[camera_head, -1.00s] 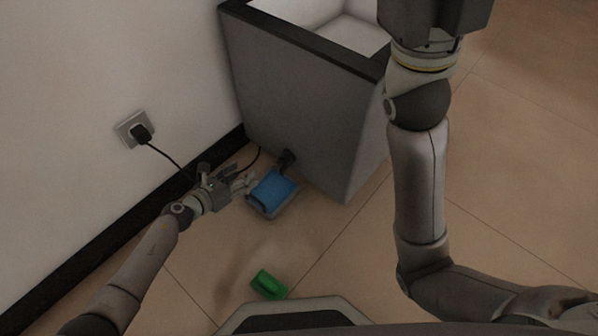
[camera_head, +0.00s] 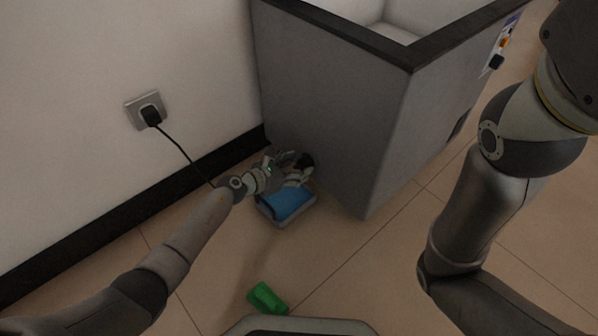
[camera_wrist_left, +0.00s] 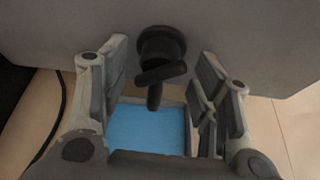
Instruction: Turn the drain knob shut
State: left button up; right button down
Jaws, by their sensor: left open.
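The dark drain knob (camera_wrist_left: 163,72) sticks out low on the side of a grey tub in the left wrist view. It has a round base, a slanted bar-shaped handle and a spout pointing down. My left gripper (camera_wrist_left: 166,82) is open, with one finger pair on each side of the knob and a visible gap to both. In the head view my left gripper (camera_head: 297,171) is at the tub's lower left side, over a blue-filled tray, and partly covers the knob. My right gripper is out of the head view; only its arm shows at the right.
The tray (camera_head: 289,221) stands on the floor below the knob. The grey tub (camera_head: 335,110) has a dark rim and a panel on its right side. A plug with a cable (camera_head: 151,115) is in the wall socket. A green object (camera_head: 266,298) lies on open floor.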

pick_arm(q)
jog(key=shift+x, duration=0.8)
jog(key=shift+c, duration=0.2)
jog(key=c, duration=1)
jog(key=shift+a+f+n+g+h+b, duration=0.1)
jog(key=shift+n+g+h+b, duration=0.4)
jog(key=shift+n+b, duration=0.45)
jog(key=shift+n+g+h, duration=0.3)
jog(key=shift+n, duration=0.25)
jog(key=o, duration=1)
jog(key=shift+o, duration=0.2)
